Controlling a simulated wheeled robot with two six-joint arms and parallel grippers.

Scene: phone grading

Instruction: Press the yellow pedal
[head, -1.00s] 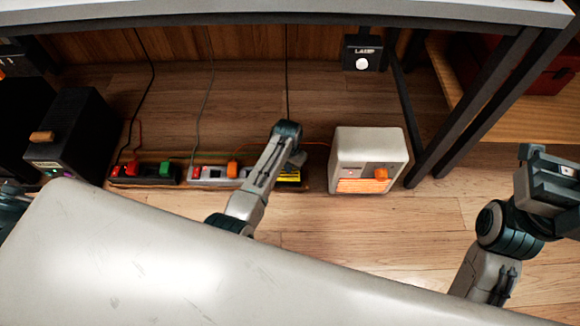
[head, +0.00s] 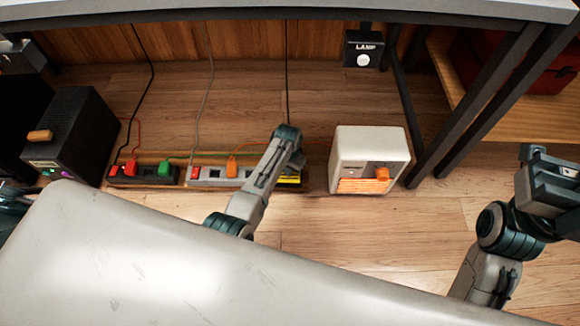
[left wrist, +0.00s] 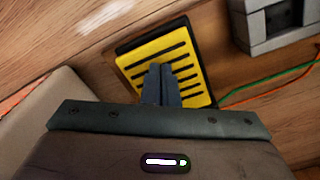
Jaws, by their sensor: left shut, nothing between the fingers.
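The yellow pedal (left wrist: 165,65) lies on the wooden floor, a yellow plate with black slots in a black frame. In the head view only a small yellow strip of the pedal (head: 288,180) shows; my left arm hides the rest. My left gripper (left wrist: 160,66) is shut and empty, its fingertips over the middle of the pedal; I cannot tell whether they touch it. In the head view my left gripper (head: 290,165) is mostly hidden behind its own wrist. My right arm is at the right edge, and its fingers cannot be made out.
A white heater (head: 368,150) with orange bars stands right of the pedal. Power strips (head: 215,172) with coloured plugs and cables lie to the left. A black box (head: 72,135) stands farther left. A lamp switch (head: 363,48) hangs under the desk (head: 300,10). The floor at centre right is clear.

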